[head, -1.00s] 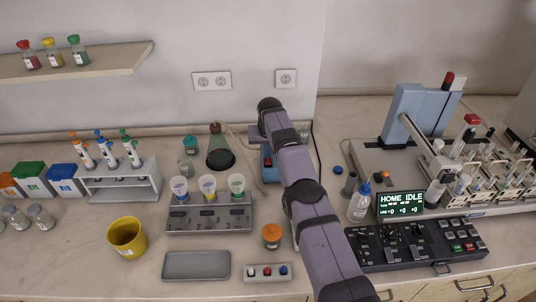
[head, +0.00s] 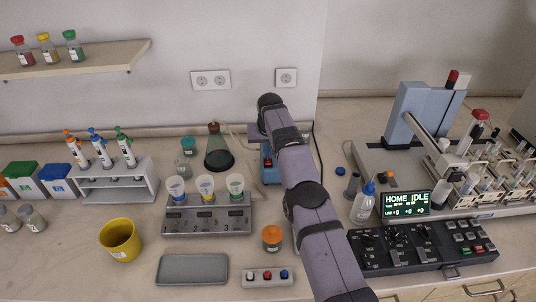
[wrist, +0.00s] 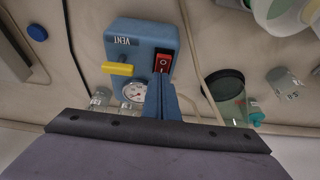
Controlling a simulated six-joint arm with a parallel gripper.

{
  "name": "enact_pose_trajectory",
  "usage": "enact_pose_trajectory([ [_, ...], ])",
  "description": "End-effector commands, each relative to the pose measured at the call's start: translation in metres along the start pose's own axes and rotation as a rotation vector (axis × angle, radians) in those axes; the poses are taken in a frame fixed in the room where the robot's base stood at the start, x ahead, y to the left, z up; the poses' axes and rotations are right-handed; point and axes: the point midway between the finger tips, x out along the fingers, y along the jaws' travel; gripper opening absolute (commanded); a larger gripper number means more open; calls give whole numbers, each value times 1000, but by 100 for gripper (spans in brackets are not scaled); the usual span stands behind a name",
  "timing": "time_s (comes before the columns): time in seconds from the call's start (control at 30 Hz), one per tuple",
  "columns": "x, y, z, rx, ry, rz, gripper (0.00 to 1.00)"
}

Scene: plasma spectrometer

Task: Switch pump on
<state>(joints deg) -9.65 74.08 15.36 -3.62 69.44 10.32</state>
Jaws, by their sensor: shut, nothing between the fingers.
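The pump is a blue box (wrist: 143,42) with a VENT label, a yellow lever (wrist: 117,69), a round gauge (wrist: 135,93) and a red rocker switch (wrist: 164,62) in a black frame. In the head view the pump (head: 267,170) stands at the back, partly hidden by my arm. My gripper (wrist: 161,76) is shut and empty, with its blue fingertips at the lower edge of the switch in the wrist view. I cannot tell whether they touch it. The fingers cover part of the pump's face. Which way the rocker is set is unclear.
A conical flask (head: 218,152) with dark liquid stands left of the pump, with tubing beside it. A grey block with several cups (head: 205,222) sits in front. A control panel (head: 421,246) and a display (head: 405,204) are to the right.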

Motion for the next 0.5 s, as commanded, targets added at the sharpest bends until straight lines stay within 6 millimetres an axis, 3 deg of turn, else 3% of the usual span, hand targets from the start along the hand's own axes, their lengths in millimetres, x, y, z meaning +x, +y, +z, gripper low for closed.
enact_pose_trajectory([
  [0.03,12,0,13,-1,-37,3,0],
  [0.5,11,-1,16,-2,-37,2,0],
])
